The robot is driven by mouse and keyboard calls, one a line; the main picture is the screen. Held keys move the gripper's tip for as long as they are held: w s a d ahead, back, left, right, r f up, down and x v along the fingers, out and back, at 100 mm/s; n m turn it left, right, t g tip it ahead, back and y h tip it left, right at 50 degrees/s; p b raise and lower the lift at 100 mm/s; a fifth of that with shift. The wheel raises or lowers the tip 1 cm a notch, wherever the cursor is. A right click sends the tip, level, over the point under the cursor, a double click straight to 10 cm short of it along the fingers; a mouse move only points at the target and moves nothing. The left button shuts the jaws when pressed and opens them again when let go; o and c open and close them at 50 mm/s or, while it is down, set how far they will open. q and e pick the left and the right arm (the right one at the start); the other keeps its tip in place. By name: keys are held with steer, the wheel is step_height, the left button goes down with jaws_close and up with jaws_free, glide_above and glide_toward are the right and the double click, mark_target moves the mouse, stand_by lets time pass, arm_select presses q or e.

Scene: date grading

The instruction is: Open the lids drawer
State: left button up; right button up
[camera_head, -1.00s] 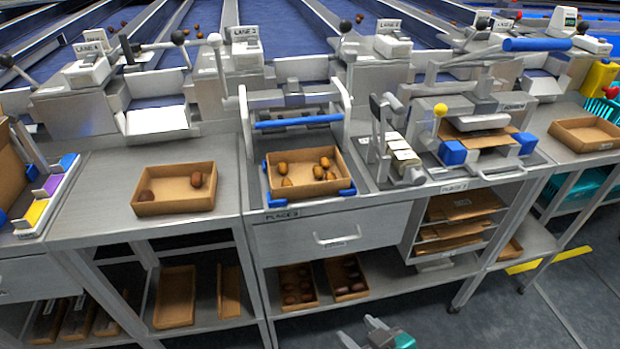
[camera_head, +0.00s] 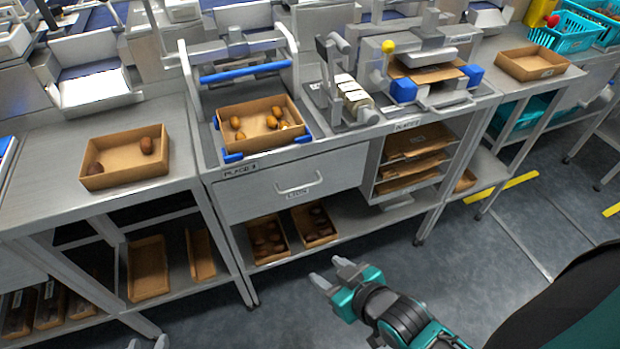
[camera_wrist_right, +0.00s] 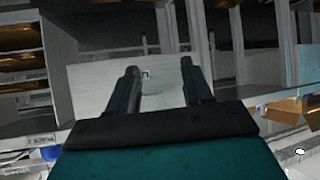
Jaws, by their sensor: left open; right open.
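The lids drawer (camera_head: 335,171) is a grey front with a bar handle (camera_head: 299,185) and a small label beneath it, under the worktop of the middle bench. It looks shut. My right gripper (camera_head: 327,272) is open and empty, in front of the bench, below and to the right of the handle, apart from it. In the right wrist view the pale drawer front (camera_wrist_right: 88,84) shows behind the two spread fingers (camera_wrist_right: 158,76). My left gripper (camera_head: 147,344) shows only its fingertips at the bottom edge, open, left of the drawer.
A date box (camera_head: 222,112) sits above the drawer on the worktop. Boxes of dates (camera_head: 268,255) lie on the shelf below. An open rack with brown cardboard (camera_head: 378,190) adjoins the drawer's right side. The floor (camera_head: 450,265) in front is clear.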

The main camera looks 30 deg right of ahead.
steer(key=w+d+n+t+y+b, duration=0.1)
steer(key=w+n+b, duration=0.1)
steer(key=n, duration=0.1)
steer(key=w+d+f+n+t+b, duration=0.1)
steer(key=w+d+n+b, duration=0.1)
steer(key=n, duration=0.1)
steer(key=w+d+f+n+t+y+b, duration=0.1)
steer(key=w+d+n+b, duration=0.1)
steer(key=n, duration=0.1)
steer(key=shift+f+t+y, duration=0.1)
steer(key=shift+t+y, duration=0.2)
steer(key=shift+c, duration=1)
steer(key=w+d+r+n+t+y+b, duration=0.1)
steer(key=w+d+n+y+b, duration=0.2)
steer(key=n, duration=0.5)
arm_select(q)
step_height(320, 180, down, 9)
steer(key=w+d+b, duration=0.1)
steer(key=d+b, duration=0.2)
steer(key=shift+h+b, duration=0.4)
arm_select(e)
step_height(320, 180, up, 4)
steer(key=n+y, duration=0.5)
steer(key=n, duration=0.3)
glide_above(307, 190)
steer(key=s+a, duration=0.2)
steer(key=s, duration=0.2)
steer(key=shift+d+r+g, duration=0.1)
steer(key=shift+r+g, duration=0.1)
steer(key=shift+g, duration=0.1)
